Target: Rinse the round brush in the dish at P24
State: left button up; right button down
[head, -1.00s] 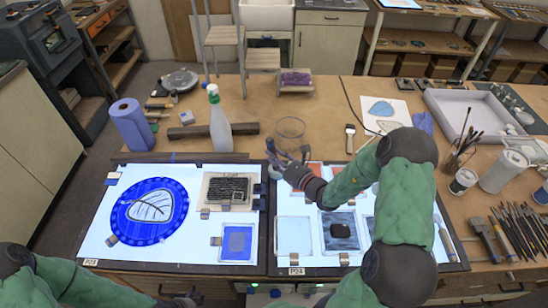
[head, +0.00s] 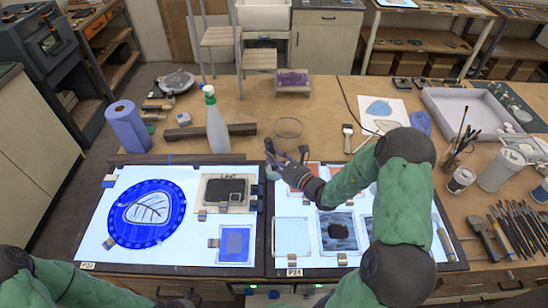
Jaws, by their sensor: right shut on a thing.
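A clear round glass dish (head: 288,128) stands on the wooden bench behind the right light panel, which carries the P24 label (head: 294,272). My right gripper (head: 284,157) is in front of the dish, over the panel's back left corner. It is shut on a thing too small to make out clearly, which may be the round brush. I cannot tell whether its tip reaches the dish. A dark gripper part of my left arm (head: 188,301) shows at the bottom edge, mostly cut off.
A spray bottle (head: 217,125) and a blue paper roll (head: 128,127) stand to the left. A flat brush (head: 347,137) lies right of the dish. Brushes (head: 460,140) stand in a holder at right. Painted glass pieces lie on both lit panels. My right arm hides part of the right panel.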

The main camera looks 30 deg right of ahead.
jog(key=shift+w, duration=0.25)
jog(key=shift+s, duration=0.1)
jog(key=shift+s, duration=0.55)
dwell(1.6)
jog(key=shift+w, duration=0.15)
jog(key=shift+w, duration=0.15)
dwell(0.5)
